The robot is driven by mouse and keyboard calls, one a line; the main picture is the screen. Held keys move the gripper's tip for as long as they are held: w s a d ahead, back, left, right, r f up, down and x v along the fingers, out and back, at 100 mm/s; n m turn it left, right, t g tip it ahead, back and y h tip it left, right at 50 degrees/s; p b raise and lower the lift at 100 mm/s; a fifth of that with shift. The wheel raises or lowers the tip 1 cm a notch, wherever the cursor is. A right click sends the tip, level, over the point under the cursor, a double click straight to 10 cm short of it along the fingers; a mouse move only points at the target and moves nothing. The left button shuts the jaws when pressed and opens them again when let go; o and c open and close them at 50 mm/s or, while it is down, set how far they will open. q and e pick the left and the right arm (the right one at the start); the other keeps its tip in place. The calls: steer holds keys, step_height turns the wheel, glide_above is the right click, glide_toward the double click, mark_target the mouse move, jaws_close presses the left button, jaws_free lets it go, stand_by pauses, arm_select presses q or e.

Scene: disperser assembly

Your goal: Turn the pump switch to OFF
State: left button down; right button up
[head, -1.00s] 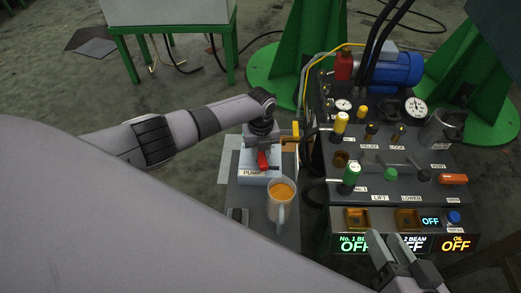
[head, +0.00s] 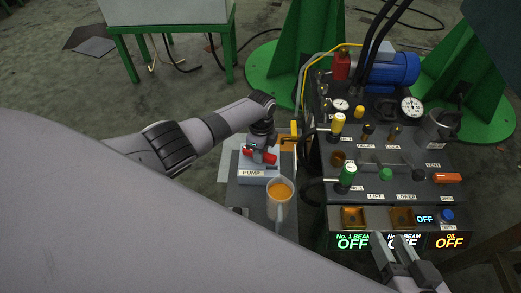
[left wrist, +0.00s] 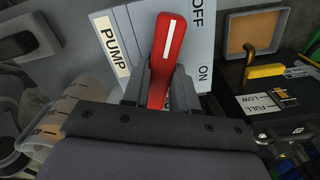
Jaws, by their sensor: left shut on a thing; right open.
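The pump switch is a red lever (head: 260,156) on a light grey box labelled PUMP (head: 258,178), left of the control console. In the left wrist view the red lever (left wrist: 168,42) has a white line and stands between the jaws, with OFF and ON printed to its right. The lever's upper end is level with the OFF lettering in that view. My left gripper (head: 263,146) is shut on the lever; its jaws (left wrist: 160,88) show on both sides of it. My right gripper (head: 393,245) is open and empty in front of the console's lower display.
A measuring jug (head: 279,203) of orange liquid stands close in front of the pump box. The console (head: 395,185) carries several knobs and levers; its displays (head: 352,243) read OFF. A yellow handle (head: 293,130) is just right of my left gripper.

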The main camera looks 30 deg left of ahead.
arm_select(q)
steer(key=shift+n, duration=2)
steer(key=c, duration=0.9)
jaws_free()
steer(key=shift+w+r+p, duration=0.1)
steer(key=shift+p, duration=0.2)
